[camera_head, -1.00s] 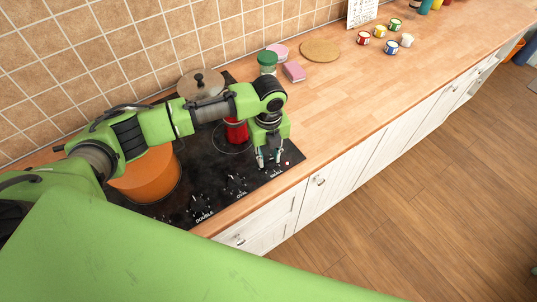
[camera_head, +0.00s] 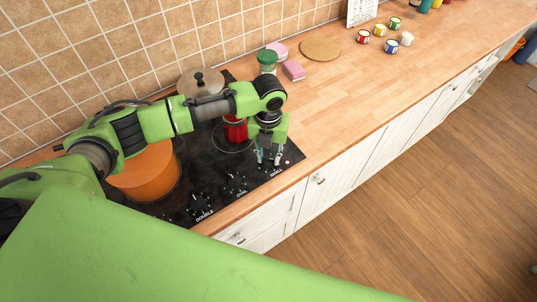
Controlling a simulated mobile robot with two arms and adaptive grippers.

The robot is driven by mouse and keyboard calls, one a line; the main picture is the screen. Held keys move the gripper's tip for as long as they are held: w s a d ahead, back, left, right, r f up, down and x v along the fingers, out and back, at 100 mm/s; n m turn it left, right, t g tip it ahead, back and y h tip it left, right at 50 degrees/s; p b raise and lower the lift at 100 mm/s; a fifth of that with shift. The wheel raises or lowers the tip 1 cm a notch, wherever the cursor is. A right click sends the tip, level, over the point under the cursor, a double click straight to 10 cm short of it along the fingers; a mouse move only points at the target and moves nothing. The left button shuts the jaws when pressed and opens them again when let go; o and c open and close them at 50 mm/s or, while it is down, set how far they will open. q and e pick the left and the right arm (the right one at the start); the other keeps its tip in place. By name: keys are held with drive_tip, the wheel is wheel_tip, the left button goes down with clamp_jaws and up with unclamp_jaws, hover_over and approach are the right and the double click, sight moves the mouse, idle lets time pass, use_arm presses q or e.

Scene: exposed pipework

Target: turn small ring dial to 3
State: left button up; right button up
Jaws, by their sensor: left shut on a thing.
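The black cooktop (camera_head: 218,190) has a row of dials along its front edge, with white labels reading DOUBLE, OVAL and SMALL. The small ring dial is at the right end, by the SMALL label (camera_head: 277,172), and is mostly hidden by my left gripper. My left gripper (camera_head: 269,160) points down over that dial, with its fingers shut on it. The number the dial points at cannot be read. The oval dial (camera_head: 236,183) and the double dial (camera_head: 200,204) are to the left, clear of the gripper. My right gripper is not in view.
An orange pot (camera_head: 150,178), a red container (camera_head: 236,131) and a lidded pot (camera_head: 200,84) stand on the cooktop, close to my left arm. A green-lidded jar (camera_head: 267,62), a pink sponge (camera_head: 293,71) and small paint cans are on the counter. The counter's middle is clear.

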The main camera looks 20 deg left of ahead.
sight(269, 159)
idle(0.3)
use_arm(q)
drive_tip(key=o, duration=1.1)
drive_tip(key=shift+r, duration=0.1)
wheel_tip(269, 159, up, 12)
drive_tip(key=shift+f, duration=0.1)
